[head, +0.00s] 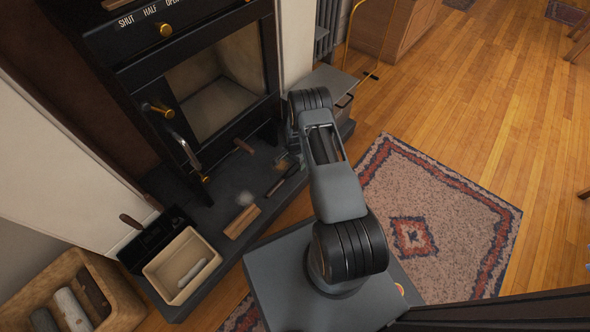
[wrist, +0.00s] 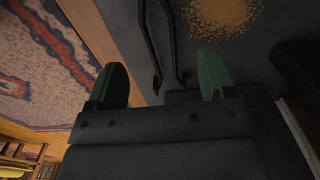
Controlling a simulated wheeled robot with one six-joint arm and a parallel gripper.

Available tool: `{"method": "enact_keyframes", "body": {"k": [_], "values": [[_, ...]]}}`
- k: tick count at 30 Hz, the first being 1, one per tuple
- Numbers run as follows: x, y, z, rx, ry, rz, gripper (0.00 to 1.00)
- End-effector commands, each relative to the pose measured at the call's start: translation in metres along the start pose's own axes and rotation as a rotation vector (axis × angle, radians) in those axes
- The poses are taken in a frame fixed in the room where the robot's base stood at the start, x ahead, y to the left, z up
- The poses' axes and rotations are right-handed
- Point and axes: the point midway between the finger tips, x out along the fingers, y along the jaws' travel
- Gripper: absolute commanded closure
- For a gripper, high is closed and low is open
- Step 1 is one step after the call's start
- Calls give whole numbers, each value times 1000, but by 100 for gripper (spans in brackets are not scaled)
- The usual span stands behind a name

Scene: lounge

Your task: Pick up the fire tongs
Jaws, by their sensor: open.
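In the wrist view the fire tongs (wrist: 172,45) show as two thin black arms on the dark hearth. They lie between the two green fingertips of my gripper (wrist: 161,80). The fingers are apart, with a gap visible on both sides of the tongs' arms. The tongs run up out of the top of the picture, so their far end is hidden. In the head view my arm reaches down to the hearth beside the stove and hides most of my gripper. A dark tool on the hearth there is too small to name surely.
The black stove (head: 140,75) stands open behind the hearth (head: 205,213). A wooden block (head: 242,222) lies on the hearth. A cream bin (head: 151,268) and a log basket (head: 125,309) are at lower left. A patterned rug (head: 455,205) and clear floor lie to the right.

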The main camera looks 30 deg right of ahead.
Motion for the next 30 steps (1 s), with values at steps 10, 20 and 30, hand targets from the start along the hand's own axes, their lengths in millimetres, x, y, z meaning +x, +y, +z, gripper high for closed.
{"method": "enact_keyframes", "body": {"k": [10,20,30], "values": [[43,-1,-1,0,-1,1,24],[50,-1,-1,0,0,0,24],[50,-1,-1,0,0,0,56]]}}
